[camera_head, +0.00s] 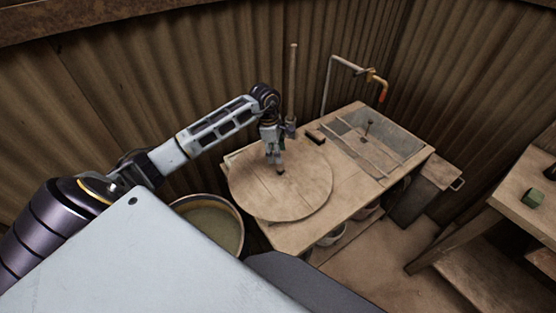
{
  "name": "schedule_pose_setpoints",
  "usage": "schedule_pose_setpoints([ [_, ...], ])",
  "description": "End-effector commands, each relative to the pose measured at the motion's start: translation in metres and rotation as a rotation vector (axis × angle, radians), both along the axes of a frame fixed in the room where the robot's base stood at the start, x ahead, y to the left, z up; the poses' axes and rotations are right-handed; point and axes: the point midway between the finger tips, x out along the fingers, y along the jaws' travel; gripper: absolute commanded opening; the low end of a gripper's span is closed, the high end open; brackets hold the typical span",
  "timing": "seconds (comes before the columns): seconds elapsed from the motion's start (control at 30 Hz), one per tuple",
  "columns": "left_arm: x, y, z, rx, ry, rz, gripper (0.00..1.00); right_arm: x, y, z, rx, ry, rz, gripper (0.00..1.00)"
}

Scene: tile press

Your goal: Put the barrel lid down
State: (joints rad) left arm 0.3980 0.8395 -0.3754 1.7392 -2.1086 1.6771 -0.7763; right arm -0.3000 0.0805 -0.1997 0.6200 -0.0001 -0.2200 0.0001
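The round wooden barrel lid (300,193) lies flat over the left part of the wooden worktable (290,239), its left edge reaching past the table's edge. I cannot tell whether it rests on the top or hangs just above it. My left gripper (276,161) points down over the middle of the lid, at a small dark handle (281,172). The fingertips are too small to tell whether they grip the handle. The barrel (240,213) stands uncovered left of the table, with greenish-brown contents; its front is hidden by my own body. My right gripper is out of view.
A small dark block (315,137) lies behind the lid. A pole stands at the wall. A side table (543,203) holds a green block (533,198).

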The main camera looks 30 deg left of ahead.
Motion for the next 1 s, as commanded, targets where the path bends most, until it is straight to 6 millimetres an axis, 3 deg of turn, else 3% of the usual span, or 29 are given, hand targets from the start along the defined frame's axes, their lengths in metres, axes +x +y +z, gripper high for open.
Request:
schedule_pose_setpoints([
  [0.3, -0.002, 0.004, 0.026, 0.001, 0.000, 0.000, 0.49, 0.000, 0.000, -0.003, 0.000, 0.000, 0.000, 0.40],
  [1.0, -0.002, 0.004, 0.028, 0.000, 0.000, 0.000, 0.49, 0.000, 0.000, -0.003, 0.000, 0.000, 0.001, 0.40],
])
